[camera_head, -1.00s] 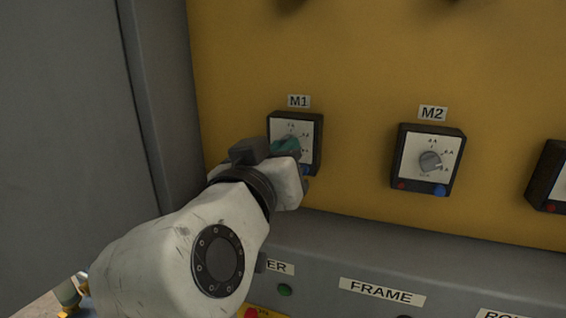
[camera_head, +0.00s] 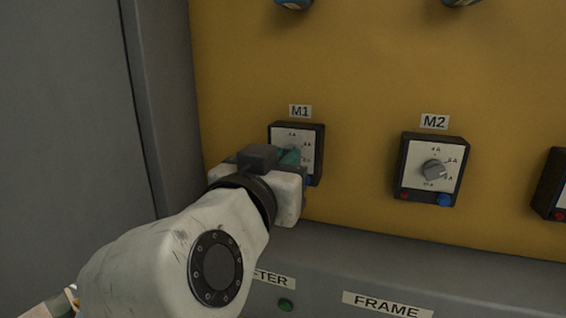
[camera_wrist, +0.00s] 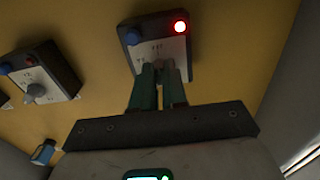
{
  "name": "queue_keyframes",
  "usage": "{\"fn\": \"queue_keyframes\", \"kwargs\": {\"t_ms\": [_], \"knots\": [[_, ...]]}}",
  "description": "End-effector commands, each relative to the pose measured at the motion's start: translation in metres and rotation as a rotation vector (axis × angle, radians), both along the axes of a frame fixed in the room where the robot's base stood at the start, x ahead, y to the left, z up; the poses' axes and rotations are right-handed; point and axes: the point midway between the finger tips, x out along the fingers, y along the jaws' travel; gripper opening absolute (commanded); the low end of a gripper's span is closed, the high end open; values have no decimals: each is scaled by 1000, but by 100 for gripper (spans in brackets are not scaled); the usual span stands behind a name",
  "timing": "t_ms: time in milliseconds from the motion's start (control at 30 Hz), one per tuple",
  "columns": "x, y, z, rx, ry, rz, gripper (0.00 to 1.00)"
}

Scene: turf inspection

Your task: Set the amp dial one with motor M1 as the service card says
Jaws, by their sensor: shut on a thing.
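The M1 unit (camera_head: 315,140) is a black box with a white dial face on the yellow panel, under the M1 label (camera_head: 300,111). My gripper (camera_head: 289,157) is at its face and hides most of it, including the pointer. In the wrist view my teal fingers (camera_wrist: 161,76) are shut on the grey M1 dial (camera_wrist: 165,66). A red lamp (camera_wrist: 180,27) glows on the M1 unit beside a blue button (camera_wrist: 132,37). I cannot read the dial setting. No service card shows.
The M2 unit (camera_head: 407,178), with a grey dial, stands to the right. Another unit (camera_head: 557,185) is at the right edge. A grey ledge with a FRAME label (camera_head: 387,304) and a green button (camera_head: 286,304) runs below. A grey wall (camera_head: 60,130) stands close on the left.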

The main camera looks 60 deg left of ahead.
Motion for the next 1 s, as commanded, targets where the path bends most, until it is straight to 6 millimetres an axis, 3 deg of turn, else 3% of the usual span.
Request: {"fn": "queue_keyframes", "kwargs": {"t_ms": [33, 67, 300, 667, 1000], "knots": [[0, 1, -4, -8, 6, -1, 0], [0, 1, -5, -8, 6, -1, 16], [0, 0, -2, -5, 3, 0, 38], [-7, -5, -1, -1, 0, 1, 38], [-54, -44, -2, -1, 1, 2, 38]]}}
